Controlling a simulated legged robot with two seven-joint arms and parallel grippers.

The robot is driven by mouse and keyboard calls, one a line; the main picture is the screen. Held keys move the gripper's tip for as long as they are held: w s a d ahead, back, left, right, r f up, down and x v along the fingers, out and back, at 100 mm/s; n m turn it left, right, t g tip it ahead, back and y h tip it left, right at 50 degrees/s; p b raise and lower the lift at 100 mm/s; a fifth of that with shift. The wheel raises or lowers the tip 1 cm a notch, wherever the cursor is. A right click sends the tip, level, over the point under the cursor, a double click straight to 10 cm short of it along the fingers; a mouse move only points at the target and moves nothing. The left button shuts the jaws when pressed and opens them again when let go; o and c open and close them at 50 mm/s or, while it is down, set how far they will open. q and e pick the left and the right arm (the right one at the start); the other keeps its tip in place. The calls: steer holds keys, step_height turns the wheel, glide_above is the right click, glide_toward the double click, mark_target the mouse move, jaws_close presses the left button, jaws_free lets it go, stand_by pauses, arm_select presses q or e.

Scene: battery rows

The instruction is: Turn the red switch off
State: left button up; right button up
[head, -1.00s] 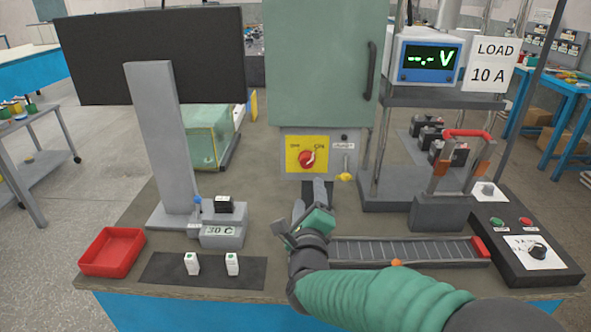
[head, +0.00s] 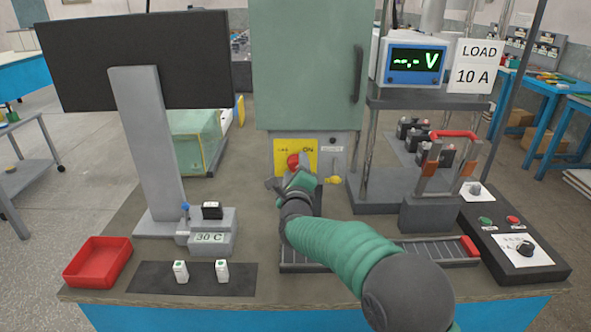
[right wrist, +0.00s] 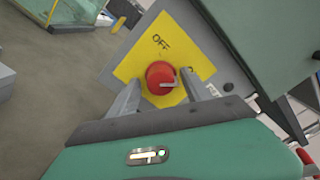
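The red switch (head: 293,160) is a round knob on a yellow plate (head: 311,159) low on the green-grey cabinet, with OFF at left and ON at right. In the right wrist view the red knob (right wrist: 160,73) has a pale pointer aimed right, away from the OFF label (right wrist: 160,42). My right gripper (head: 297,178) is at the plate and partly covers the knob in the head view. In the right wrist view its fingers stand apart on either side of the knob, with small gaps showing. My left gripper is not in view.
A yellow-ended lever (head: 333,180) sits just right of the gripper. A red tray (head: 98,262), a 30 C block (head: 209,239) and a dark mat (head: 200,289) with two white pieces are at left. A ribbed channel (head: 420,252) and control box (head: 520,245) are at right.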

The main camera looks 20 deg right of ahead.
steer(key=shift+f, duration=0.1)
jaws_close()
steer(key=shift+n, duration=0.5)
steer(key=n, duration=0.2)
steer(key=shift+f+n+p, duration=0.1)
steer(key=shift+n+p, duration=0.25)
steer(key=shift+n, duration=0.05)
steer(key=n+p, duration=0.1)
steer(key=n, duration=0.3)
steer(key=shift+n, duration=0.3)
steer(key=n+p, duration=0.2)
steer(key=n, duration=0.2)
steer(key=shift+n, duration=0.3)
steer(key=n+p, duration=0.2)
steer(key=n, duration=0.2)
steer(key=shift+f+n, duration=0.15)
steer(key=shift+n, duration=0.25)
steer(key=shift+s+p, duration=0.1)
steer(key=shift+p, duration=0.2)
